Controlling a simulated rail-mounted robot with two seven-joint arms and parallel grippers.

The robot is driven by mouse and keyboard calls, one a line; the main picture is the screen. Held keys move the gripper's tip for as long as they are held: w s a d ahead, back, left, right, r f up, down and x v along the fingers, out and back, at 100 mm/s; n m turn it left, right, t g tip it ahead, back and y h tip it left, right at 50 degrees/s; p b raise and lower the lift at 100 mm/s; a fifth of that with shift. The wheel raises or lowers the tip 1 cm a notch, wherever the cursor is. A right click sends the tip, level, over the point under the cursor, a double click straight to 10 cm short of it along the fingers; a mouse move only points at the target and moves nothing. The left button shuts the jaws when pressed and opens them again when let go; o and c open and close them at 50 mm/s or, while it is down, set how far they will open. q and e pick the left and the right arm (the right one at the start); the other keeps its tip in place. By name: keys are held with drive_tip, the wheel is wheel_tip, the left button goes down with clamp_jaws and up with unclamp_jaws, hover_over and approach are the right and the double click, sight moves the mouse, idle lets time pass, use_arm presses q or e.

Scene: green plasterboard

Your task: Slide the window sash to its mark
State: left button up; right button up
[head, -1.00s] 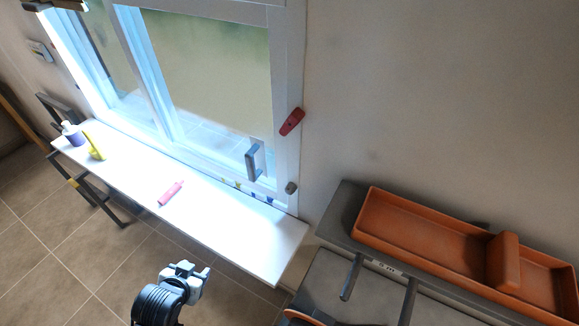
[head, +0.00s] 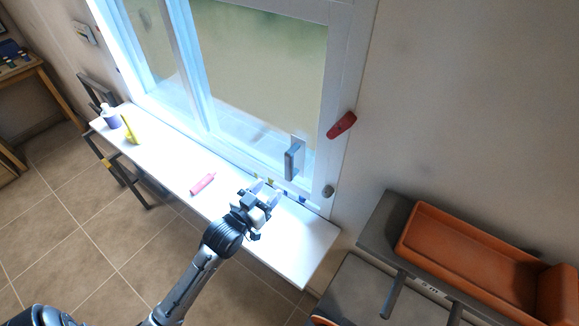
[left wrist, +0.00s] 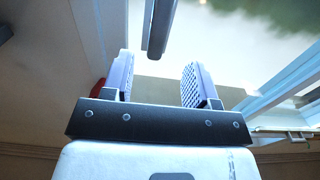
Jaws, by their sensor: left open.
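The white-framed sliding window sash (head: 262,75) has a grey upright bar handle (head: 293,160) near its lower right corner. Small yellow and blue marks (head: 302,198) run along the bottom of the frame, partly hidden by my gripper. My left gripper (head: 265,192) is open and empty above the sill board, below and left of the handle. In the left wrist view the handle (left wrist: 160,28) stands beyond the two fingertips (left wrist: 158,75), between them in the picture and apart from them. My right gripper is not in view.
The white sill board (head: 285,262) holds a pink tube (head: 203,183), a yellow bottle (head: 131,130) and a purple-and-white bottle (head: 110,117). A red lever (head: 341,125) and grey knob (head: 328,191) sit right of the sash. An orange tray (head: 465,260) stands at lower right.

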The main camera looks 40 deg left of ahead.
sight(287, 170)
use_arm(q)
drive_tip(key=w, duration=0.7)
drive_tip(key=w+a, duration=0.1)
drive_tip(key=w, duration=0.2)
drive_tip(key=shift+w+p, duration=0.2)
drive_tip(key=shift+p, duration=0.2)
clamp_jaws()
